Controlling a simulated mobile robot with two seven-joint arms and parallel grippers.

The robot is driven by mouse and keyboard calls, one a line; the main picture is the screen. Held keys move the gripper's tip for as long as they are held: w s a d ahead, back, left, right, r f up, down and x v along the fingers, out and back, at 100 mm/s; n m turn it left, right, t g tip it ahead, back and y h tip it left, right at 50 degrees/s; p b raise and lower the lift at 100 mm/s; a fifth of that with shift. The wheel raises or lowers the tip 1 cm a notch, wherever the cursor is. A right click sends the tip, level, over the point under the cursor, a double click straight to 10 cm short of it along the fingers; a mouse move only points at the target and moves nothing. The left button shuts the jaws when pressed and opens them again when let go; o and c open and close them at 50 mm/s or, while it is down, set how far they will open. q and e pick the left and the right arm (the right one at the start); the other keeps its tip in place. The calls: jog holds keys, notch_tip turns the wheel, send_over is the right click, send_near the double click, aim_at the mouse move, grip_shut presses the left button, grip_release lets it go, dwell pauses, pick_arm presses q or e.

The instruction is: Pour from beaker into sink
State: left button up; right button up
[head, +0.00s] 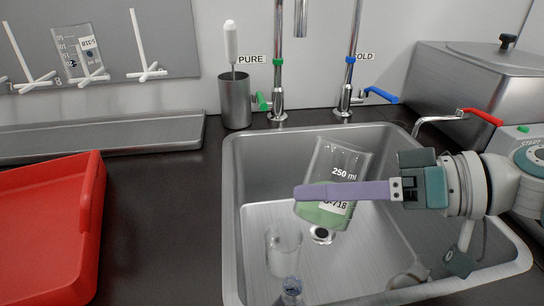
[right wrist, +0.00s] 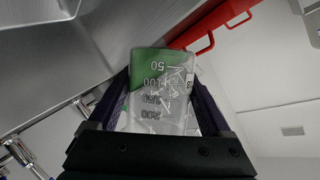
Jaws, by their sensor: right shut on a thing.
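A clear beaker (head: 343,160) marked 250 ml, with green liquid (head: 318,215) in its lower part, is held over the sink (head: 232,225). The beaker leans, with its rim toward the upper right. My right gripper (head: 312,191) is shut on it, its purple finger crossing the front and partly covering the label. In the right wrist view the beaker (right wrist: 160,95) sits between both fingers, with green at its far end. I see no liquid leaving it. The sink's drain (head: 321,235) shows just below the beaker. My left gripper is not in view.
A clear glass vessel (head: 284,252) stands in the sink's left part. Taps (head: 278,70) rise behind the sink. A metal cup (head: 235,100) holds a white-handled brush. A red tray (head: 50,225) is at left, a metal bath (head: 485,85) at right. Counter between tray and sink is clear.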

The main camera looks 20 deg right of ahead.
jog(key=shift+w+d+f+m+y+b, duration=0.15)
jog(key=shift+f+m+y+b, duration=0.15)
jog(key=shift+m+y, duration=0.35)
jog(key=shift+m, duration=0.45)
jog(key=shift+f+m+y+b, duration=0.25)
jog(key=shift+m+y+b, duration=0.15)
jog(key=shift+m, duration=0.2)
jog(key=shift+f+m+y+b, duration=0.4)
jog(key=shift+m+b, duration=0.2)
jog(key=shift+m, duration=0.3)
jog(key=shift+d, duration=0.1)
jog(key=shift+w+d+f+m+y+b, duration=0.1)
jog(key=shift+w+d+m+y+b, duration=0.15)
jog(key=shift+w+d+m+b, duration=0.35)
jog(key=shift+s, duration=0.15)
jog(key=shift+d+f+m+y+b, duration=0.15)
jog(key=shift+m+y+b, duration=0.15)
jog(key=shift+b, duration=0.35)
